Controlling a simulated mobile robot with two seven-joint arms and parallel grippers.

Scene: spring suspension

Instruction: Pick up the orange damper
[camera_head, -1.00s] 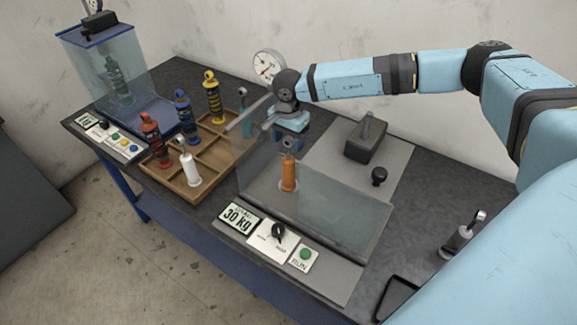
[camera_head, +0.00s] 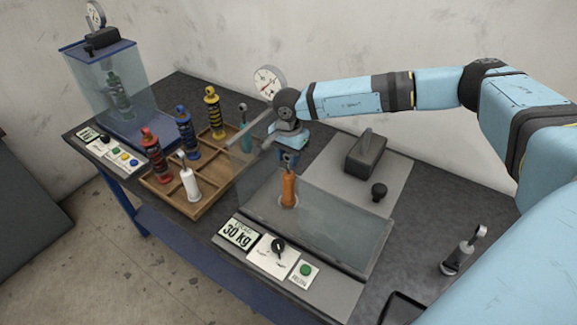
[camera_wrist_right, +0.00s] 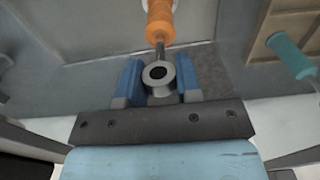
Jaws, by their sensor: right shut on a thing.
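The orange damper (camera_head: 289,188) stands upright on the grey test stand, behind its clear panel. Its orange body (camera_wrist_right: 160,22) and metal rod with a ring end (camera_wrist_right: 159,76) show in the right wrist view. My right gripper (camera_head: 288,158) is above the damper, its blue fingers shut on the ring end. In the right wrist view the gripper's two fingers (camera_wrist_right: 156,82) flank the ring. The ring is partly hidden by the fingers in the head view. My left gripper is not in view.
A wooden tray (camera_head: 209,203) on the left holds several dampers, including a white one (camera_head: 190,180) and a teal one (camera_head: 246,135). The clear panel (camera_head: 330,225) stands close in front of the damper. A grey block (camera_head: 365,155) is to its right.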

